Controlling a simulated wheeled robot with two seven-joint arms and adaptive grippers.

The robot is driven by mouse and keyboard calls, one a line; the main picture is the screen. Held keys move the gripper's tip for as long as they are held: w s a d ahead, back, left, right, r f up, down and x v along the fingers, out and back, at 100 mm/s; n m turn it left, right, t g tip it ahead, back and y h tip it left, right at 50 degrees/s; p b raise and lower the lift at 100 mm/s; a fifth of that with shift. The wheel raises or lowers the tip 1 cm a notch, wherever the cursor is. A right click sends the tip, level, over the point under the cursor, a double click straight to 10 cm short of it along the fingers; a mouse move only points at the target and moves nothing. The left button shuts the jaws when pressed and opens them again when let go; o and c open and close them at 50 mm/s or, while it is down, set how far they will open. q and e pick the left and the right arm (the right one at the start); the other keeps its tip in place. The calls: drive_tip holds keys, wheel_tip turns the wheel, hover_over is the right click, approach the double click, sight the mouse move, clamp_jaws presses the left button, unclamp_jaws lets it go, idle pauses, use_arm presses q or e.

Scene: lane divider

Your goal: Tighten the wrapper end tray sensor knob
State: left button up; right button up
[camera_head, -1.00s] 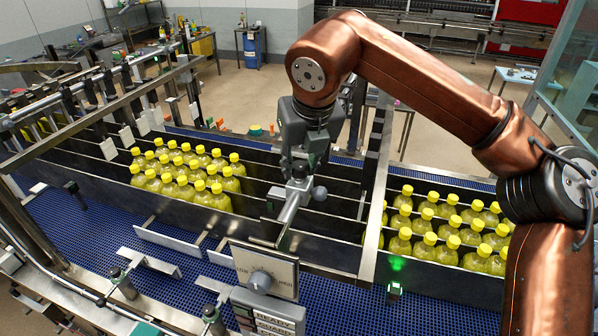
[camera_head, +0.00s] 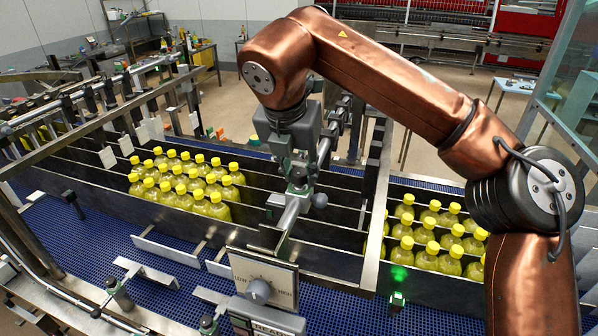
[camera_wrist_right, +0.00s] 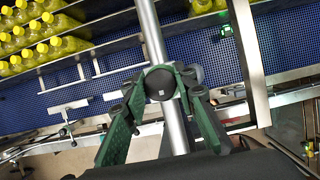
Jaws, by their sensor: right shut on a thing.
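My right gripper (camera_head: 298,178) is over the middle of the lane divider, at the upper end of a metal rod (camera_head: 288,215). In the right wrist view, its green fingers (camera_wrist_right: 160,88) are shut on a round dark knob (camera_wrist_right: 160,83) with a small pale mark on its face. The rod (camera_wrist_right: 151,30) passes behind the knob. A grey ball (camera_head: 319,200) sits just right of the fingers. The gripper largely hides the knob in the head view. My left gripper is not in view.
Yellow-capped bottles (camera_head: 180,185) stand in the left lanes, and more (camera_head: 430,240) stand at right. Dark divider walls run between them. A LOW/HIGH dial panel (camera_head: 262,278) stands in front. Blue conveyor belt (camera_head: 75,245) shows at left.

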drive_tip(key=shift+r, duration=0.2)
drive_tip(key=o, duration=1.1)
drive_tip(key=shift+a, duration=0.1)
drive_tip(key=shift+o, duration=0.3)
drive_tip(key=shift+f, duration=0.1)
drive_tip(key=v, duration=1.2)
